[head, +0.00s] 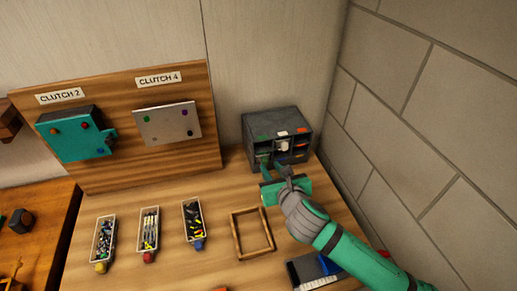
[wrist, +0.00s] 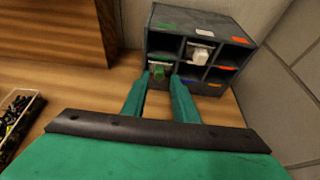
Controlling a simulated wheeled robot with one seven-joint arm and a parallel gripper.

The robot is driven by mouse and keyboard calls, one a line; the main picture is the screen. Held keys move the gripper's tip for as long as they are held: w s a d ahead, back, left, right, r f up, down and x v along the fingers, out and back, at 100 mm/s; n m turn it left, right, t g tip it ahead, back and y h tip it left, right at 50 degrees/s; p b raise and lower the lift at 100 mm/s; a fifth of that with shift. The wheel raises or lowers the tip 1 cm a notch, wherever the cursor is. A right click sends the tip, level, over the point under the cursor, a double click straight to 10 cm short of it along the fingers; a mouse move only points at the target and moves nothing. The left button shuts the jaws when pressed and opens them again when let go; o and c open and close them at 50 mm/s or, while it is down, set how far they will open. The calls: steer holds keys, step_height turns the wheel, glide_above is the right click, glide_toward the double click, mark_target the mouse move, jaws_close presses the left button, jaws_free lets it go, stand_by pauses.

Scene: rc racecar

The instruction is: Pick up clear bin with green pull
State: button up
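The clear bin with green pull (wrist: 158,71) sits in the lower left compartment of a dark grey cabinet (head: 274,122). In the wrist view, its green front shows between my fingertips. In the head view, my gripper (head: 276,167) is in front of the cabinet's lower left and partly hides the bin. My gripper (wrist: 162,79) is open, with its two teal fingers apart and pointing at the bin. I cannot tell whether either finger touches it.
A bin with a white pull (wrist: 200,53) protrudes from the upper middle compartment. A stone wall (head: 440,110) stands close on the right. An empty wooden frame (head: 236,236) and several filled trays (head: 194,225) lie on the bench. A wooden panel (head: 120,170) stands behind.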

mark_target(265, 160)
steer(key=shift+x, duration=2.95)
steer(key=shift+s, duration=0.1)
jaws_close()
